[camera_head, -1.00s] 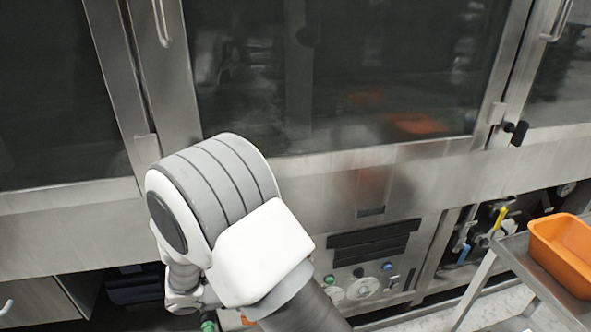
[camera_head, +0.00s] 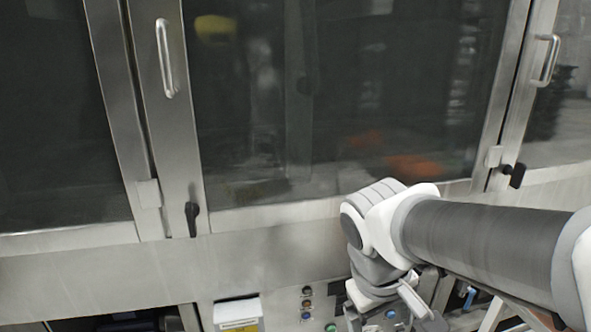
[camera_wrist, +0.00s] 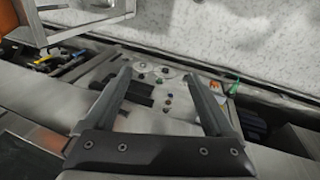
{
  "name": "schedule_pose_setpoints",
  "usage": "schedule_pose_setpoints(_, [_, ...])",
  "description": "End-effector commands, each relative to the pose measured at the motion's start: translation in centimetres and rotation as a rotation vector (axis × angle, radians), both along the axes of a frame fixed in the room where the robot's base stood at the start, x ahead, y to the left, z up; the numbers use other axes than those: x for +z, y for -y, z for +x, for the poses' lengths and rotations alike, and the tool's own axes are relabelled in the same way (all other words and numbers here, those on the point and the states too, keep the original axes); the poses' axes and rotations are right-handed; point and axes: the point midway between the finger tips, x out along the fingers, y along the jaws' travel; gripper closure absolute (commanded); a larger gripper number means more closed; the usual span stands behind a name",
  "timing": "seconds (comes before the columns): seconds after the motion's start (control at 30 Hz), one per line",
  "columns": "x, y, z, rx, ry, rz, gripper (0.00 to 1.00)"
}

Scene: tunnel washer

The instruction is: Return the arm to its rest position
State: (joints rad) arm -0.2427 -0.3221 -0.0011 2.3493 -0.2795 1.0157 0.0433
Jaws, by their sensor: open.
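My gripper (camera_wrist: 157,76) is open and empty in the wrist view, its two dark fingers spread apart. A washer panel with small buttons lies beyond and between the fingers. In the head view my arm comes in from the right edge, with its grey forearm running left to a white joint. The wrist hangs down from there, in front of the washer's lower front, near the bottom edge. The fingers cannot be made out clearly in the head view.
The steel washer front has large glass doors (camera_head: 330,100) with a left handle (camera_head: 167,58) and a right handle (camera_head: 546,60). A black latch (camera_head: 192,218) sticks out at left. In the wrist view a metal cart (camera_wrist: 75,32) stands at upper left, with orange (camera_wrist: 14,18) beside it.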

Motion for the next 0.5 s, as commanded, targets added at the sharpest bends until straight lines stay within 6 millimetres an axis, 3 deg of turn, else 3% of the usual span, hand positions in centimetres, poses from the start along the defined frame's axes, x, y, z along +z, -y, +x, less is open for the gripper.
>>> schedule_pose_setpoints(0.47, [4.7,1.3,-4.4,-0.277,0.367,0.310,0.11])
schedule_pose_setpoints(0.5, [6.5,1.2,-4.3,-0.273,0.360,0.309,0.11])
